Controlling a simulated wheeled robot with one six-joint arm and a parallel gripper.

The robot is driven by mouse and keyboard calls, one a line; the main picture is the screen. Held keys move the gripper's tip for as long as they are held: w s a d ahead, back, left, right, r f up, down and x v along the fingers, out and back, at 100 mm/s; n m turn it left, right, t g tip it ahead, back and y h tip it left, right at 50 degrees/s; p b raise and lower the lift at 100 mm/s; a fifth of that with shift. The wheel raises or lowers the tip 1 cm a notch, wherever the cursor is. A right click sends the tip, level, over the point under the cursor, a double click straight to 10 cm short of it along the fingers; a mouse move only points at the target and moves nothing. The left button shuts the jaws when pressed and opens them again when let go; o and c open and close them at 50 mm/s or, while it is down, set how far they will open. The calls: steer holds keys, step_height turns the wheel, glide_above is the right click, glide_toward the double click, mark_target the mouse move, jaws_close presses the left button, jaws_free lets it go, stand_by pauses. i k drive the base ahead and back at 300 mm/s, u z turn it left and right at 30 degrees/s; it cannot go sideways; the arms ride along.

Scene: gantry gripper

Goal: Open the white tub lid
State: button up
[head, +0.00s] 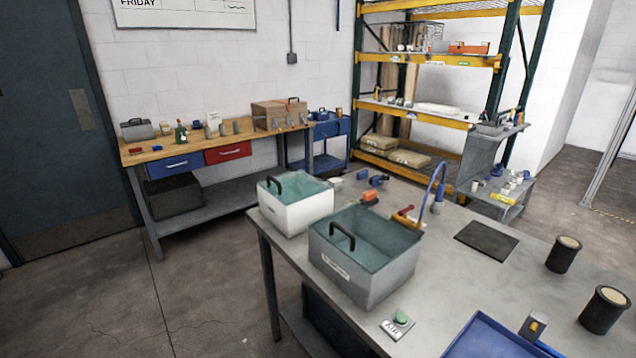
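The white tub (298,214) stands on the near grey table, at its back left corner. Its top shows a teal surface (308,191) set inside the rim. I cannot tell whether this is a closed lid or the inside of the tub. A black arched handle (281,180) stands at the tub's left side. My gripper is not in view, and nothing is seen touching the tub.
A grey tub (370,283) with a black handle stands close by on the right, nearer me. A green button marked AIR (400,319), a dark mat (486,240), black canisters (564,254) and a blue tray (478,338) share the table (450,275). A workbench (215,146) stands behind.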

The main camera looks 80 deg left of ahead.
mark_target(269, 178)
steer(key=z, duration=1.25)
steer(key=i, duration=0.7)
steer(key=u, duration=4.5)
steer(key=i, duration=0.55)
steer(key=u, duration=0.6)
steer(key=i, duration=1.05)
steer(key=u, duration=0.4)
